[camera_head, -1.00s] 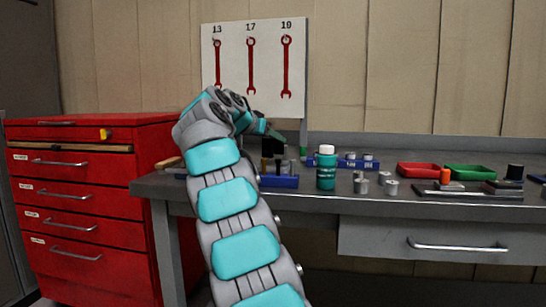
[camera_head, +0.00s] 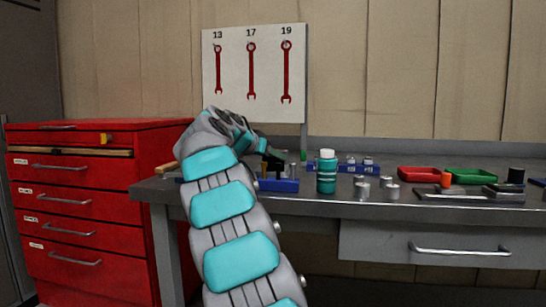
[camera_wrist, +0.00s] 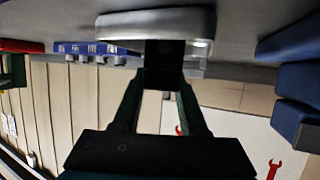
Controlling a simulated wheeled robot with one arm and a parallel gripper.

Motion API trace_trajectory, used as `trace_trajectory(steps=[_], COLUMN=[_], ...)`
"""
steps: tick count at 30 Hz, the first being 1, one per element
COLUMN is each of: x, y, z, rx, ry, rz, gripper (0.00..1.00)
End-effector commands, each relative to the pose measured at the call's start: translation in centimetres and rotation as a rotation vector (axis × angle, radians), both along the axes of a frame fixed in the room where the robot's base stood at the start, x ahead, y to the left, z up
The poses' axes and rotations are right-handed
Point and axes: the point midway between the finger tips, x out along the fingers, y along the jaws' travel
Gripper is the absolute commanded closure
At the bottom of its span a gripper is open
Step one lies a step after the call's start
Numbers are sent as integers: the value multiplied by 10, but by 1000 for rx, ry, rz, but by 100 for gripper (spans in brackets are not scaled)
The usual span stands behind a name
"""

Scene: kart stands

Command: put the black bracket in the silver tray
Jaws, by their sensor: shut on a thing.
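My gripper (camera_wrist: 165,95) is shut on the black bracket (camera_wrist: 165,62), which extends beyond the fingertips in the wrist view. That view appears upside down, with the bench at the top. A pale, round-cornered silver tray (camera_wrist: 125,24) lies just past the fingers. The bracket's far end overlaps the tray's edge in the picture; I cannot tell whether they touch. In the head view my gripper (camera_head: 272,156) is low over the bench behind the blue bin, partly hidden by my arm. The tray cannot be made out there.
A blue bin (camera_head: 278,185) stands just in front of my gripper. A teal bottle (camera_head: 326,176), silver cylinders (camera_head: 362,190) and a blue rack (camera_head: 357,168) are to its right. Red (camera_head: 418,174) and green (camera_head: 470,176) trays lie farther right. A wrench board (camera_head: 254,75) hangs behind.

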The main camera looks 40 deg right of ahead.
Motion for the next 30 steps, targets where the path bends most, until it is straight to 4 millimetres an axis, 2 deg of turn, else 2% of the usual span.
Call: trace_trajectory(steps=[2, 3, 10, 22, 30], x=[0, 0, 0, 0, -10], y=[0, 0, 0, 0, 31], z=[-2, -2, -2, 3, 15], rx=[-1, -1, 0, 0, -2], ry=[0, -1, 0, 0, -2], rz=[0, 1, 0, 0, 1], gripper=[100, 56, 30, 28, 28])
